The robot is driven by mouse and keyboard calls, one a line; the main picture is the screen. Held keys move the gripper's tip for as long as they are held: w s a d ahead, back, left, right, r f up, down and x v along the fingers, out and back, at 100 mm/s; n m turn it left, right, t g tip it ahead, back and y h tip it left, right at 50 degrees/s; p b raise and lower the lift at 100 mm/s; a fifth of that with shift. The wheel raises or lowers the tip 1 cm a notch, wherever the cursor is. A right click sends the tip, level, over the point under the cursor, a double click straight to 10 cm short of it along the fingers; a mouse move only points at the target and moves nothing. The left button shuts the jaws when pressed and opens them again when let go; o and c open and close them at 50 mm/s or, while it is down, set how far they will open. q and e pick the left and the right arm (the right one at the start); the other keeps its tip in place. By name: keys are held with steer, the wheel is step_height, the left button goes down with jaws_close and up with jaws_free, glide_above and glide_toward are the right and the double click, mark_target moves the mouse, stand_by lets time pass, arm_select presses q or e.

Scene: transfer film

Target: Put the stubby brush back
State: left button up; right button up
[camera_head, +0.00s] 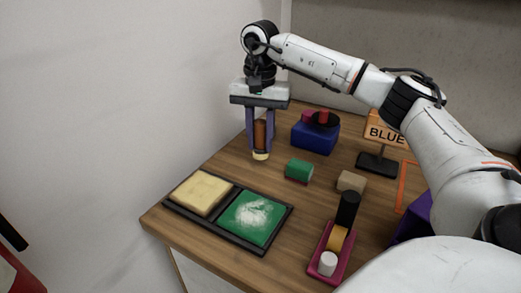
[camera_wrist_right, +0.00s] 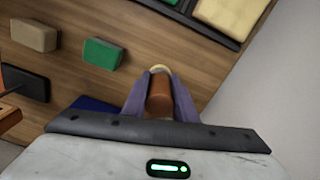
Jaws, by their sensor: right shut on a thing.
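My right gripper (camera_head: 260,151) is shut on a short brown cylinder with a pale lower end, which looks like the stubby brush (camera_head: 260,134). It hangs upright with its pale end down, behind the black two-part tray (camera_head: 228,212); whether that end touches the table is unclear. In the wrist view the brush (camera_wrist_right: 160,97) sits between the two purple fingers of the right gripper (camera_wrist_right: 161,78). A pink rack (camera_head: 345,262) at the front holds a black piece (camera_head: 347,209), an orange-yellow piece (camera_head: 337,238) and a white piece (camera_head: 328,263). My left gripper is out of view.
The tray holds a cream pad (camera_head: 201,192) and a green pad with white powder (camera_head: 250,216). A green block (camera_head: 299,169), a beige block (camera_head: 350,181), a blue box (camera_head: 314,138) and a "BLUE" sign (camera_head: 386,134) stand on the wooden table. A wall is at left.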

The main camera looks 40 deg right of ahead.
mark_target(260, 149)
step_height(260, 149, down, 3)
steer(key=shift+f, duration=0.15)
steer(key=o, duration=1)
steer(key=shift+o, duration=0.2)
step_height(260, 149, up, 12)
steer(key=shift+r, duration=0.1)
steer(key=shift+s, duration=0.15)
